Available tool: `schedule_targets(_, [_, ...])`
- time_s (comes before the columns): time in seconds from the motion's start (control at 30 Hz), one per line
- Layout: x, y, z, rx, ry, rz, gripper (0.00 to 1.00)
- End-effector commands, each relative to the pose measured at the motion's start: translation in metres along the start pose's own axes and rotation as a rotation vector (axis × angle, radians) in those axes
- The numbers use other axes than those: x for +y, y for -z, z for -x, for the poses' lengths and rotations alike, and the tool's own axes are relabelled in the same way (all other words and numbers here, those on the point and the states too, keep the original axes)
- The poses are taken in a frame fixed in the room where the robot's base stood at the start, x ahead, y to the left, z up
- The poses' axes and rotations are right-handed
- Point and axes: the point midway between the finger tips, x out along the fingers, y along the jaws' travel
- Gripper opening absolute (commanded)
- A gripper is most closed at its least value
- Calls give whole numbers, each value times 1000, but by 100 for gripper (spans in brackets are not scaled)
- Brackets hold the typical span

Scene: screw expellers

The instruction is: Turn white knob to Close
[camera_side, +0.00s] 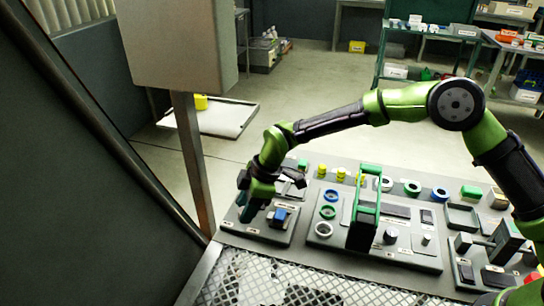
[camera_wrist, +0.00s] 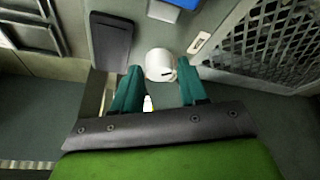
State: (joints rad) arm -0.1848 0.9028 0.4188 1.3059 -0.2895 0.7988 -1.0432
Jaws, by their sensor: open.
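The white knob (camera_wrist: 160,64) shows in the wrist view, round and pale, with a small dark mark on its right lower side. My gripper (camera_wrist: 161,74) is open, with one teal finger to the left of the knob and one to the right. The fingers look apart from the knob, but I cannot tell how deep they reach around it. In the side view my gripper (camera_side: 249,212) points down over the left end of the grey panel board. The knob is hidden there behind my gripper. A small white label (camera_wrist: 199,42) lies right of the knob; its text is unreadable.
A blue-topped block (camera_side: 281,215) stands just right of my gripper. A dark flat plate (camera_wrist: 110,40) lies left of the knob. A green handle frame (camera_side: 366,215) rises from the middle panel. A metal mesh (camera_side: 300,280) runs along the front. A grey post (camera_side: 190,150) stands at left.

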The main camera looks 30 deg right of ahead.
Motion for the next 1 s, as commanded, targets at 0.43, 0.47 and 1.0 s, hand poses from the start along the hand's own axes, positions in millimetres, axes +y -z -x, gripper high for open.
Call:
schedule_targets(0.43, [0, 0, -3, 0, 0, 0, 24])
schedule_targets(0.47, [0, 0, -3, 0, 0, 0, 20])
schedule_targets(1.0, [-1, 1, -2, -4, -39, -84, 2])
